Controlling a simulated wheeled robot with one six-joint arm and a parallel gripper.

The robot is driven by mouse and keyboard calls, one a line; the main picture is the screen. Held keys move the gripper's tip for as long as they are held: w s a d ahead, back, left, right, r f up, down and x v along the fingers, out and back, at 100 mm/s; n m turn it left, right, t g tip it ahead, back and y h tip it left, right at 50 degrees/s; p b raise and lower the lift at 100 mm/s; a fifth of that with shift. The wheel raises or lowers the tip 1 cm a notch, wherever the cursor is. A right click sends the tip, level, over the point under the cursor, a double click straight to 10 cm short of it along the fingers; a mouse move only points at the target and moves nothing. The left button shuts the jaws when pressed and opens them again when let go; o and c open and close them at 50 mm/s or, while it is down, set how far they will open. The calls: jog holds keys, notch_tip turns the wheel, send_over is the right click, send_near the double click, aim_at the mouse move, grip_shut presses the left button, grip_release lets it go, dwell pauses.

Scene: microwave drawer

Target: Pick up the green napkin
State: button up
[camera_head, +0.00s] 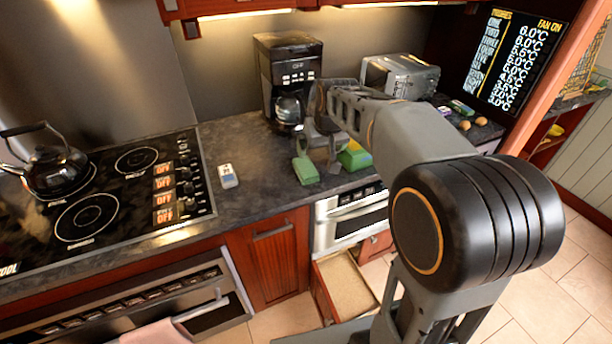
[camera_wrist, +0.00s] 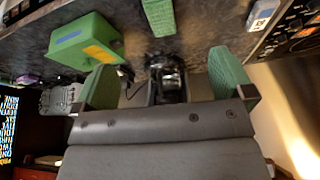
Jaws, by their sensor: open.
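A green folded piece that looks like the napkin (camera_head: 306,171) lies on the dark counter near its front edge. It also shows at the top of the wrist view (camera_wrist: 159,17), between the lines of my two fingers and beyond their tips. My gripper (camera_head: 321,157) is over the counter close to the napkin. In the wrist view my gripper (camera_wrist: 165,78) is open, with green pads wide apart and nothing between them. I cannot tell its exact height above the counter.
A green box with yellow and blue patches (camera_head: 355,158) stands right of the napkin. A white device (camera_head: 228,176) lies left, beside the stovetop (camera_head: 110,190). A coffee maker (camera_head: 288,75) and a toaster (camera_head: 400,75) stand behind. An open drawer (camera_head: 346,286) is below the counter.

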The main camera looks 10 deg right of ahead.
jog(key=b, duration=0.2)
send_near(306, 167)
jog(key=p+x, duration=0.1)
jog(key=x, duration=0.2)
jog(key=shift+w+d, duration=0.1)
jog(key=shift+w, duration=0.05)
jog(key=shift+p+x, duration=0.95)
jog(key=shift+x, duration=2.3)
jog(key=shift+c, duration=0.2)
jog(key=c, duration=1)
jog(key=shift+o, duration=0.2)
jog(key=shift+r, duration=0.1)
